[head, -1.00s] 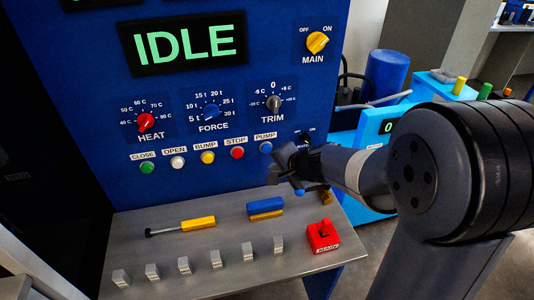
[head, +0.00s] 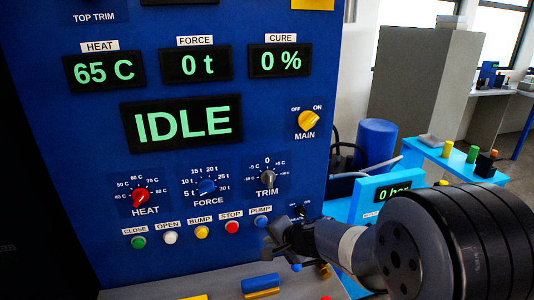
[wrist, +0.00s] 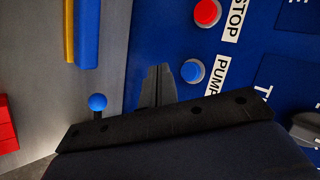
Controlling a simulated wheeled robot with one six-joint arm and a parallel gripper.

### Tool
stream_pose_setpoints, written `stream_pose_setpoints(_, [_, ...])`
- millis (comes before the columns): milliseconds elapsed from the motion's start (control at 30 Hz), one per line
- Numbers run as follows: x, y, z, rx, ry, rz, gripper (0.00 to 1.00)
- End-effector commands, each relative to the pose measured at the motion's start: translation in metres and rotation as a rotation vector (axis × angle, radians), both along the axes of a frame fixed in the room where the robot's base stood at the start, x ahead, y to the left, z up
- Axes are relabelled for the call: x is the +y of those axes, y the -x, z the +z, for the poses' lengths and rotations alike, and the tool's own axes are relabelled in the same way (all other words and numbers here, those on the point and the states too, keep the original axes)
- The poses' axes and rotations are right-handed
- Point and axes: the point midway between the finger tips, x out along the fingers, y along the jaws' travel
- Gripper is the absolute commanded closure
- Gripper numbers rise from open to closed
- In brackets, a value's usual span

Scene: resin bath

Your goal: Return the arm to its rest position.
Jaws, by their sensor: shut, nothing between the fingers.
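My gripper (head: 279,237) is in front of the lower right of the blue control panel (head: 85,205), just below the blue PUMP button (head: 261,220). In the wrist view the two fingers (wrist: 157,85) are together with nothing between them. The PUMP button also shows in the wrist view (wrist: 191,71), beside the fingertips. I cannot tell whether the fingers touch the panel. My arm reaches in from the right side of the head view.
A grey shelf (head: 222,284) juts out below the panel, with a blue and yellow block (head: 261,284) on it. A blue ball-topped lever (wrist: 97,102) stands near the gripper. A light-blue unit reading 0 bar (head: 394,193) stands behind the arm. The main display reads IDLE (head: 182,122).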

Motion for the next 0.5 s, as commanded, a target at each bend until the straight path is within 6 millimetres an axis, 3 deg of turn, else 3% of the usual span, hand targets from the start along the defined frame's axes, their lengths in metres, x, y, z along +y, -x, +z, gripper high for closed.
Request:
stream_pose_setpoints(100, [0.004,-0.013,0.003,0.003,0.000,0.001,1.00])
stream_pose_setpoints(300, [0.002,-0.007,0.004,0.003,0.000,-0.002,1.00])
stream_pose_setpoints(500, [-0.006,0.020,-0.002,-0.003,0.001,0.000,1.00])
